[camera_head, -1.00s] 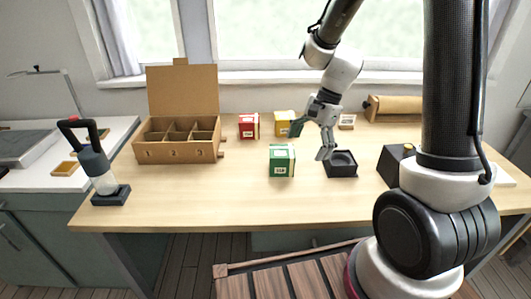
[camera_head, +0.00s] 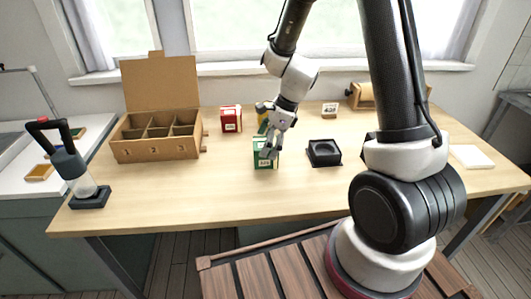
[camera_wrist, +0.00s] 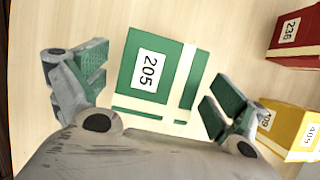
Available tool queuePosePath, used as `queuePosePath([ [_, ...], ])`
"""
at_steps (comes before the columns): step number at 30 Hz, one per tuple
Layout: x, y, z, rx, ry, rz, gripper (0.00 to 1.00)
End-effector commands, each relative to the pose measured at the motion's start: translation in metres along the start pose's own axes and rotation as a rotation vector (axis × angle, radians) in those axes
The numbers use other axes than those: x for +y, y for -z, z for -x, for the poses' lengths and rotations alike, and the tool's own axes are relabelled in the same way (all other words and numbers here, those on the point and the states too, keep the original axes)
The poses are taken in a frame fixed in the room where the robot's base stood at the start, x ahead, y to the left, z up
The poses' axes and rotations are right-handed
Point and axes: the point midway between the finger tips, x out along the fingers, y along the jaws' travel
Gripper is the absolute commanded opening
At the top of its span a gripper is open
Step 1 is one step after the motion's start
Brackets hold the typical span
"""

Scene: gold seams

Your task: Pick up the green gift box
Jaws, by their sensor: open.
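The green gift box (camera_head: 265,157) stands on the wooden table near its middle. In the wrist view the green gift box (camera_wrist: 158,75) shows a white label reading 205 and pale ribbon bands. My gripper (camera_head: 268,143) is just above it and partly hides its top in the head view. In the wrist view my gripper (camera_wrist: 152,92) is open, with one finger on each side of the box. Gaps show between the fingers and the box, and nothing is held.
A red box (camera_head: 231,118) and a yellow box (camera_wrist: 290,130) stand close by. A black tray (camera_head: 324,153) lies to the right. A cardboard box with numbered compartments (camera_head: 155,148) stands at the left. The table front (camera_head: 200,205) is clear.

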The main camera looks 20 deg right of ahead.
Motion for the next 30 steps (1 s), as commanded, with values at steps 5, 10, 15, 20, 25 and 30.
queuePosePath([
  [5,0.000,0.000,-0.009,0.000,0.000,0.001,0.96],
  [10,0.000,0.000,-0.009,0.000,0.000,0.001,0.93],
  [15,0.000,0.000,-0.009,0.000,0.000,0.001,0.62],
  [20,0.000,0.000,-0.009,0.000,0.001,0.001,0.39],
  [25,0.000,-0.001,-0.008,0.000,0.001,0.001,0.39],
  [30,-0.001,-0.006,0.005,-0.002,0.004,0.004,0.40],
])
